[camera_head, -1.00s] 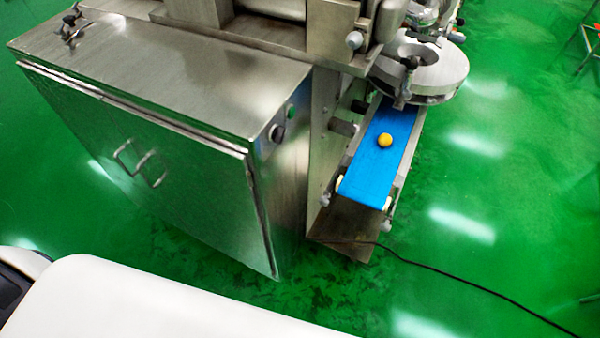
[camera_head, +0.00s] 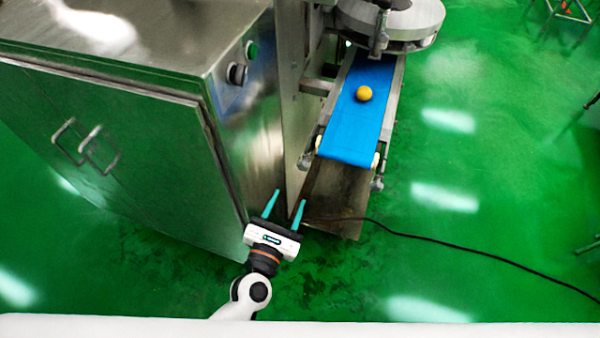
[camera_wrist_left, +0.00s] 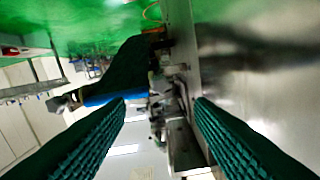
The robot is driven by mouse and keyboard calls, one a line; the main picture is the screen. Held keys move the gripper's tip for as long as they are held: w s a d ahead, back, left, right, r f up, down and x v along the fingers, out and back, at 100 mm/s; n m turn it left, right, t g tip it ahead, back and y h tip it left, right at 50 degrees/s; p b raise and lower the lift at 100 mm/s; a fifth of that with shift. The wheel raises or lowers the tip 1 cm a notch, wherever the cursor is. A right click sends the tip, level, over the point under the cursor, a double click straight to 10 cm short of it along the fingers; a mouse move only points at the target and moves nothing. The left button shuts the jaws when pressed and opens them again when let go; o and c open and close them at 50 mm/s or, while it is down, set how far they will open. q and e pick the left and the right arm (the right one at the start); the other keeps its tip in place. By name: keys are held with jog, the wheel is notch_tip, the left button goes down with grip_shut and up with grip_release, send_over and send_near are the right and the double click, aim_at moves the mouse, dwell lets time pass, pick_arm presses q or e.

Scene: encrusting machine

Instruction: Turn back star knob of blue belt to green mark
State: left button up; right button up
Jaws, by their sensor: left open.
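The blue belt (camera_head: 350,133) slopes down toward me on the machine's right part, with a yellow ball (camera_head: 364,93) on it. Small knobs sit at its lower end, a left knob (camera_head: 304,160) and a right knob (camera_head: 377,183). Their star shape and any green mark are too small to make out. My left gripper (camera_head: 289,198) is open and empty, below and left of the belt's end, apart from the knobs in the picture. In the left wrist view the belt (camera_wrist_left: 103,97) shows as a blue edge beyond the open fingers (camera_wrist_left: 160,105). My right gripper is not in view.
A steel cabinet (camera_head: 130,140) with two handles stands at left; its side panel carries a black knob (camera_head: 237,74) and a green button (camera_head: 251,49). A black cable (camera_head: 450,252) runs over the green floor. Open floor (camera_head: 480,270) lies to the right.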

aim_at(302, 169)
pick_arm(q)
jog(key=x, duration=0.9)
jog(key=shift+w+f+p, duration=0.1)
jog(key=shift+w+p, duration=0.15)
jog(key=shift+p, duration=0.05)
jog(key=shift+c, duration=0.4)
jog(key=c, duration=0.9)
